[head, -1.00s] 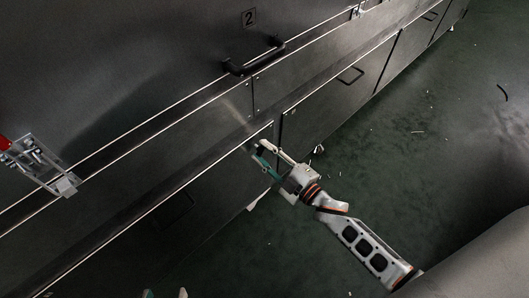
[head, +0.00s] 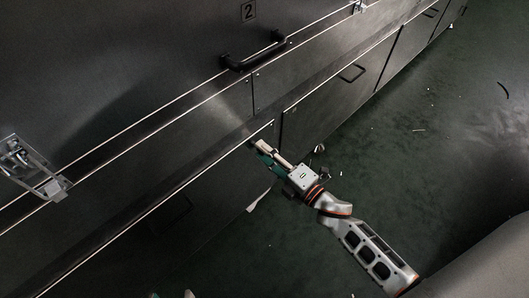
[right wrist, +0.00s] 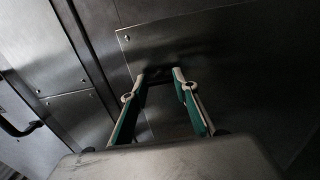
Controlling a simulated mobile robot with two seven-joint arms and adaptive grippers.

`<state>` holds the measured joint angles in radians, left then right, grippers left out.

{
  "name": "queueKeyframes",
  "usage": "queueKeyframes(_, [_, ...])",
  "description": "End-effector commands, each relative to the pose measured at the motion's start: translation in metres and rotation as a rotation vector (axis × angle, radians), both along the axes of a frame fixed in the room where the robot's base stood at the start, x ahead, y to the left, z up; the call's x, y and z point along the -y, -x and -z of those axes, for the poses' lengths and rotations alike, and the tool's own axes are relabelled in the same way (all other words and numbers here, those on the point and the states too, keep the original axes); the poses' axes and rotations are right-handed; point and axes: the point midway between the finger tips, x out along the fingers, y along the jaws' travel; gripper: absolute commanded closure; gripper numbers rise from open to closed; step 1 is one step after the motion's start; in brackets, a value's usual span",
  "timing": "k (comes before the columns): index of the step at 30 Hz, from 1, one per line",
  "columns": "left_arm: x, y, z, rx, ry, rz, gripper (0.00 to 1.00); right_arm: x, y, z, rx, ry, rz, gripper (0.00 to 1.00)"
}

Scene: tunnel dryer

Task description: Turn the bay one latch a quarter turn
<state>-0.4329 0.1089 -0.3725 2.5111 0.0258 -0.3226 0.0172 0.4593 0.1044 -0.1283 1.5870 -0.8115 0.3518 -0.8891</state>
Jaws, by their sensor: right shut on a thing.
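My right gripper (head: 262,148) is at the lower front of the dryer, just left of a panel seam. In the right wrist view its two fingers (right wrist: 160,76) are closed on a small dark part (right wrist: 158,73) against the metal panel. This part sits where the latch would be, but it is mostly hidden and its turn angle cannot be read. No bay one label shows. Two fingertips of my left gripper (head: 171,294) show apart at the bottom edge of the head view, with nothing seen between them; the rest is cut off.
A black bar handle (head: 253,54) sits below a "2" plate (head: 248,11). A metal bracket (head: 32,170) stands out at the far left. A ledge runs along the dryer front. The green floor (head: 420,160) at right is mostly open, with small scraps.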

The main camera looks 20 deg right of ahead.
Motion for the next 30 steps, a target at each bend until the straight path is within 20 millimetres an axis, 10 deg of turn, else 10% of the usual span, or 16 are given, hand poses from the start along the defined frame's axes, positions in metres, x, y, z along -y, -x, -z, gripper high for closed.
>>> queueKeyframes(14, [0.0005, 0.0020, 0.0018, -0.003, 0.000, 0.006, 0.60, 0.0005, 0.0001, 0.0006, 0.003, 0.014, 0.001, 0.93])
queueKeyframes(15, [0.0005, 0.0021, 0.0018, -0.004, -0.001, 0.006, 0.60, 0.0005, 0.0001, 0.0006, 0.003, 0.014, 0.001, 0.64])
queueKeyframes(16, [0.0005, 0.0022, 0.0019, -0.004, -0.001, 0.007, 0.60, 0.0005, 0.0001, 0.0006, 0.003, 0.014, 0.001, 0.56])
queueKeyframes(30, [0.0005, 0.0029, 0.0029, -0.005, -0.002, 0.008, 0.60, 0.0029, 0.0078, 0.0009, 0.002, 0.011, 0.000, 0.54])
